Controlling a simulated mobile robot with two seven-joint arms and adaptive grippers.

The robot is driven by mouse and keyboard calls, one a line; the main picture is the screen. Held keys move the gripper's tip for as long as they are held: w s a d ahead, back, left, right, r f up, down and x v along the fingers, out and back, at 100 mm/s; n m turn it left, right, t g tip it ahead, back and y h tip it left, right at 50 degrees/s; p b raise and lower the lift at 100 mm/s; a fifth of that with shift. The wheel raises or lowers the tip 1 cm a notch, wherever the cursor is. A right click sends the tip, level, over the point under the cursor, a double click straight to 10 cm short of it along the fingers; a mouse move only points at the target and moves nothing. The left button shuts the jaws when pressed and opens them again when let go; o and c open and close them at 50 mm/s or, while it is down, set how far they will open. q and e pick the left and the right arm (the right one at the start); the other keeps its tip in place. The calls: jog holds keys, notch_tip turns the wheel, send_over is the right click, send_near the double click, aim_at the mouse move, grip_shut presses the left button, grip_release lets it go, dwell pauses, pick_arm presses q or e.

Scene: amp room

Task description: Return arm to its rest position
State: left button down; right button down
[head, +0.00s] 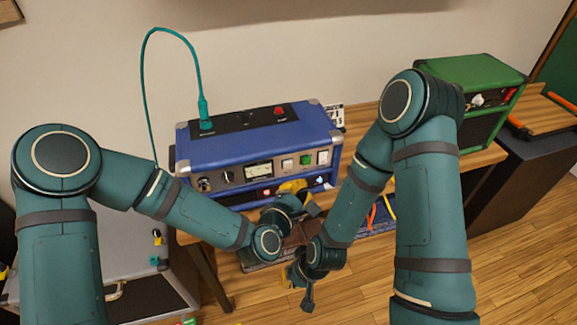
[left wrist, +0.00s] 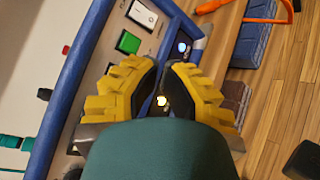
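My left arm comes in from the left in the head view and ends in the left gripper (head: 303,197), in front of the blue amp's right part. In the left wrist view the yellow, ridged fingers (left wrist: 162,68) come almost together at their tips, with a narrow gap and nothing held between them. My right arm comes down from the right and bends inward. Its gripper (head: 298,282) hangs just below the left one, dark with a little yellow, and its fingers are partly hidden. The two wrists are close together; whether they touch is unclear.
The blue amp (head: 240,155) stands on a table behind the grippers, with a teal cable (head: 197,75) plugged into its top. A green amp (head: 470,72) stands at the right. A grey case (head: 140,290) is lower left. Wooden floor (head: 530,250) is clear at the right.

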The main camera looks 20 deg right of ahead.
pick_arm(q)
jog(key=shift+s, duration=0.65)
jog(key=s+a+f+m+g+y, duration=0.2)
jog(key=a+f+m+g+y, duration=0.15)
jog(key=a+f+m, duration=0.6)
jog(key=s+a+f+m+g+y, duration=0.1)
jog(key=s+a+f+m+g, duration=0.1)
jog(key=a, duration=0.6)
jog(key=s+a+f+m+g+y, duration=0.2)
jog(key=s+a+f+g, duration=0.2)
jog(key=s+a+f, duration=0.3)
jog(key=shift+s+a+f+m, duration=0.2)
jog(key=shift+a+f+m, duration=0.15)
jog(key=shift+a+f, duration=0.25)
